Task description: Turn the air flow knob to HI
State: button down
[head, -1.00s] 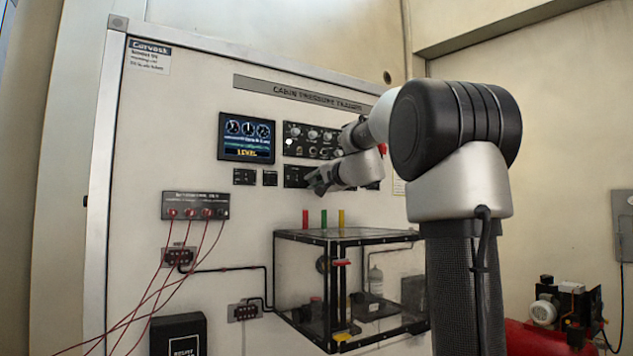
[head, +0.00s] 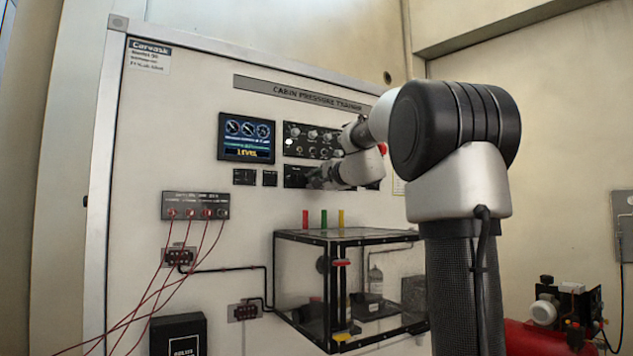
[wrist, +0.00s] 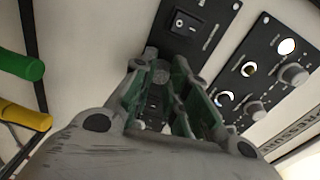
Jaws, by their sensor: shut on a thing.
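My gripper (wrist: 160,80) is at the trainer panel, its green-padded fingers closed around a small dark round knob (wrist: 158,75). The finger tips and the knob's label are too small or hidden to read, so I cannot tell its setting. In the head view my gripper (head: 316,178) is against the small black panel (head: 295,173) below the upper control panel, and the hand hides much of it.
The display (head: 246,138) is left of the upper control panel (head: 300,138). A rocker switch (wrist: 185,22) and several round knobs sit close to the fingers. Red, green and yellow cylinders (head: 323,217) stand on the clear box (head: 350,237) below. Red cables hang at left.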

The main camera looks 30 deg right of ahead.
jog(key=c, duration=1.6)
grip_release()
jog(key=shift+d, duration=0.1)
jog(key=shift+c, duration=0.2)
jog(key=s, duration=1.2)
jog(key=shift+r, duration=0.2)
jog(key=shift+s, duration=0.15)
